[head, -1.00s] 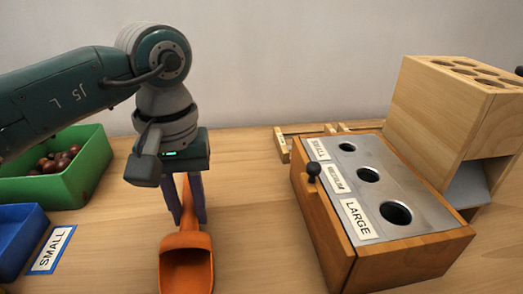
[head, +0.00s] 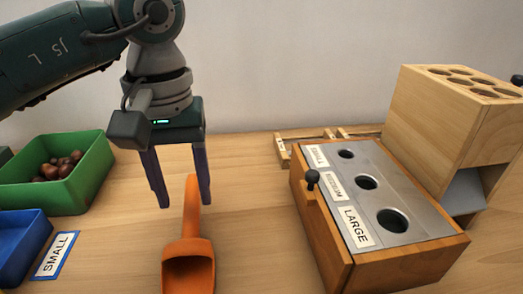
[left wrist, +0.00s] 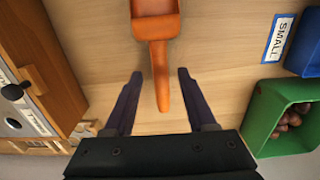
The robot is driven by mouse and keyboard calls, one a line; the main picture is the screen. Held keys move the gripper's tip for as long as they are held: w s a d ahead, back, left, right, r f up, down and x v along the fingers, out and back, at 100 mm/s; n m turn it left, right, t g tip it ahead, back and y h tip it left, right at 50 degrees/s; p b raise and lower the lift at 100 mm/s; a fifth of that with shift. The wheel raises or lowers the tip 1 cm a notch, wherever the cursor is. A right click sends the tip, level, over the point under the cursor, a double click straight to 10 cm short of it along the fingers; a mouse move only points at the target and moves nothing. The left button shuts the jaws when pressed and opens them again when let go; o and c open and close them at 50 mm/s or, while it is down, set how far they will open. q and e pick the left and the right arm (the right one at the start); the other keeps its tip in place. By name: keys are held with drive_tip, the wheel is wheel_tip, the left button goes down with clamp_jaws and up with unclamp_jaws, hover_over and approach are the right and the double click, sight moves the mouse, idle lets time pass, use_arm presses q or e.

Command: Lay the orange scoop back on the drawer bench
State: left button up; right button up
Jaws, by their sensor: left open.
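The orange scoop (head: 190,255) lies on the wooden bench (head: 255,215), its bowl toward the front edge of the head view and its handle pointing back. My left gripper (head: 184,204) is open above and behind the handle, with its fingers pointing down and apart. In the left wrist view the scoop (left wrist: 155,25) has its handle end between my two open fingers (left wrist: 156,78), touching neither as far as I can tell. My right gripper is not in view.
A wooden sorting box (head: 330,225) with holes labelled SMALL, MEDIUM and LARGE stands to the right, before a taller wooden block (head: 440,115) with holes. A green bin (head: 98,172) of chestnuts and a blue bin (head: 35,240) with a SMALL card (head: 56,255) stand left.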

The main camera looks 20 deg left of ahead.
sight(190, 216)
use_arm(q)
wheel_tip(190, 216, up, 7)
drive_tip(key=shift+p, duration=0.35)
drive_tip(key=shift+f, duration=0.1)
